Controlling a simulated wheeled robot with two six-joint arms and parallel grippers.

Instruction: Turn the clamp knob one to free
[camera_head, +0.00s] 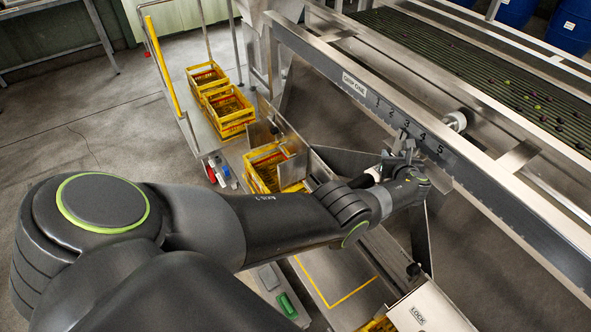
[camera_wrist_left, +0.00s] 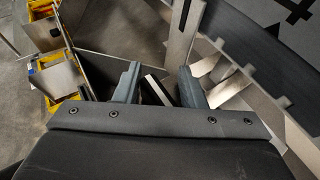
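My left gripper (camera_head: 408,158) is at the numbered drop gap scale (camera_head: 400,118), close to the pointer near the 3 and 4 marks. The left wrist view shows its two grey fingers (camera_wrist_left: 159,86) apart, with a dark bar with a pale edge (camera_wrist_left: 155,88) showing in the gap; I cannot tell whether it lies between the fingers or beyond them. A pale round knob (camera_head: 456,121) stands on the rail right of the scale, apart from the gripper. I cannot tell which part is clamp knob one; my gripper and wrist may hide it. My right gripper is not in view.
Yellow crates (camera_head: 228,108) stand on the lower shelf at left. A sloping roller bed (camera_head: 480,65) with small fruit lies at upper right. A box marked LOCK (camera_head: 428,312) and a black knob (camera_head: 413,270) are below the gripper. Metal plates and brackets crowd the gripper.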

